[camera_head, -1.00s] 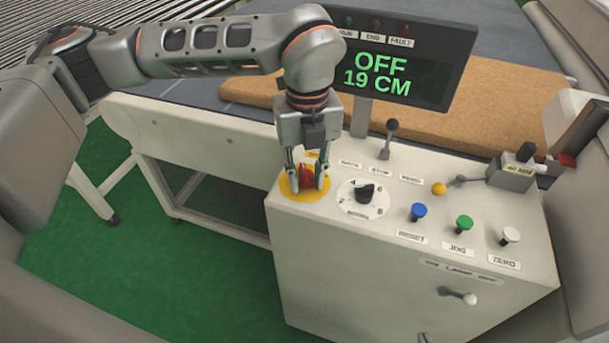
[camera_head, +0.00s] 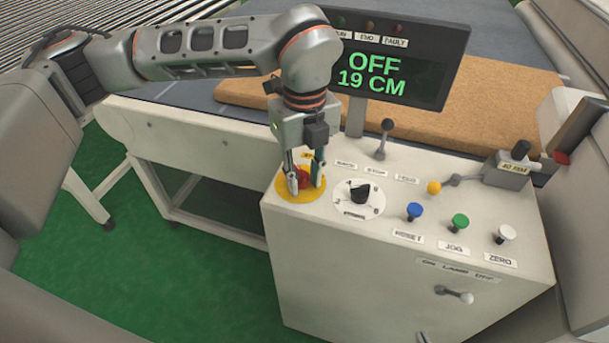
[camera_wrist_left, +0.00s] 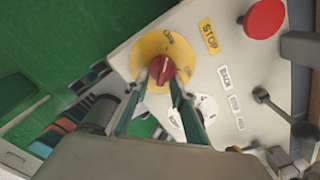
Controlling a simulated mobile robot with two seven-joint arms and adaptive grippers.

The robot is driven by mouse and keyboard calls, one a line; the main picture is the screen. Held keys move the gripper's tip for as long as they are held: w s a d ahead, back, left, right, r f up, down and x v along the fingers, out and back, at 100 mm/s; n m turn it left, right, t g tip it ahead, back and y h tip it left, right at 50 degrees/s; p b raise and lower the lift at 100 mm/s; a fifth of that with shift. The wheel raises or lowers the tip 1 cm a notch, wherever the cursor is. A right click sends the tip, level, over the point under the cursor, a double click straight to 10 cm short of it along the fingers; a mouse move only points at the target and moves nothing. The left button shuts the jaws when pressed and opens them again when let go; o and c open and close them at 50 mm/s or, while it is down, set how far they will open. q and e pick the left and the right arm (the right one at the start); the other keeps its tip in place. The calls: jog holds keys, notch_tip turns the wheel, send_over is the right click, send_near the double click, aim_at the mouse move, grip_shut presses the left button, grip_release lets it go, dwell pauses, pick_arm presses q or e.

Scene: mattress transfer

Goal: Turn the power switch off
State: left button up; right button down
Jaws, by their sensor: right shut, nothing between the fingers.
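The red power switch (camera_head: 304,179) is a round knob on a yellow disc (camera_head: 284,192) at the panel's back left corner. My left gripper (camera_head: 305,182) points down over it, one finger on each side, seemingly shut on the knob. The left wrist view shows the knob (camera_wrist_left: 161,70) between the fingertips, its pale pointer line toward the upper edge of the disc, near a printed mark. The display (camera_head: 375,75) reads OFF and 19 CM in green. I cannot make out my right gripper in either view.
Close by on the panel (camera_head: 330,255) are a black rotary knob (camera_head: 361,193), a lever (camera_head: 384,140) and blue (camera_head: 414,211), green (camera_head: 460,222) and white (camera_head: 506,233) buttons. A red mushroom button (camera_wrist_left: 265,18) shows in the left wrist view. A tan mattress (camera_head: 480,135) lies behind.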

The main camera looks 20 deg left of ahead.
aim_at(304, 177)
pick_arm(q)
jog(key=o, duration=0.3)
jog(key=shift+o, duration=0.2)
jog(key=shift+r, duration=0.1)
notch_tip(304, 177, up, 12)
jog(key=shift+s, duration=0.1)
dwell(0.6)
